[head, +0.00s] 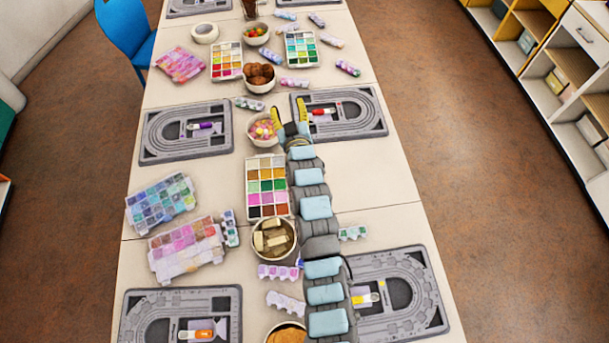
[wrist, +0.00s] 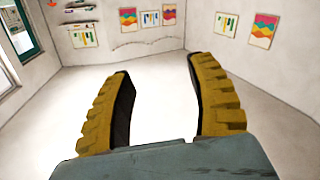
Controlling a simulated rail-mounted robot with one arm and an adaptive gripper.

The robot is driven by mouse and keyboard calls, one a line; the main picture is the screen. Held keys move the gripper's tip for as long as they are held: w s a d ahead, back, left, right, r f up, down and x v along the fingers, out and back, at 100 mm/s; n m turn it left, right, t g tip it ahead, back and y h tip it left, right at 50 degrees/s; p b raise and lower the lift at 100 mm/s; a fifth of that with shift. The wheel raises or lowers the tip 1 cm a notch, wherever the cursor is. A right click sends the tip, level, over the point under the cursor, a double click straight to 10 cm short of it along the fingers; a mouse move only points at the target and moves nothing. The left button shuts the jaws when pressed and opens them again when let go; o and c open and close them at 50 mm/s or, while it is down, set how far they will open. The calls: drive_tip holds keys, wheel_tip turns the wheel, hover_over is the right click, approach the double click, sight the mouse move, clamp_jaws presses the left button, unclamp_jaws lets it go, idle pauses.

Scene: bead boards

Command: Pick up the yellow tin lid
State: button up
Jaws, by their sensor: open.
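A small tin with a yellow lid (head: 366,298) lies on the grey bead board (head: 428,303) at the lower right of the head view, partly beside my arm. My gripper (head: 289,113) is far up the table from it, over the middle near a bowl of pink and yellow pieces (head: 258,141). Its two yellow fingers are apart and empty. In the wrist view the open fingers (wrist: 163,72) point towards a far wall, and the tin is not seen there.
Other boards hold tins with purple (head: 202,126), red (head: 322,111) and orange (head: 198,334) parts. Bead trays (head: 267,211), bowls (head: 291,239) and bead strips crowd the table's middle. Clear tabletop (head: 365,180) lies right of my arm, between the two right boards.

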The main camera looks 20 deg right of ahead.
drive_tip(key=d+f+n+g+y+b, duration=0.25)
drive_tip(key=d+f+g+b, duration=0.35)
drive_tip(key=f, duration=0.4)
drive_tip(key=s+f+n+g+y+b, duration=0.3)
drive_tip(key=s+g+b, duration=0.45)
drive_tip(key=s, duration=0.25)
drive_tip(key=x, duration=1.1)
drive_tip(key=shift+w+d+f, duration=0.15)
drive_tip(key=shift+d+f, duration=0.1)
drive_tip(key=shift+d, duration=0.05)
drive_tip(key=shift+b+x, duration=0.45)
drive_tip(key=shift+x, duration=2.1)
drive_tip(key=shift+w+d, duration=0.2)
drive_tip(key=shift+d, duration=0.05)
drive_tip(key=shift+c, duration=0.2)
clamp_jaws()
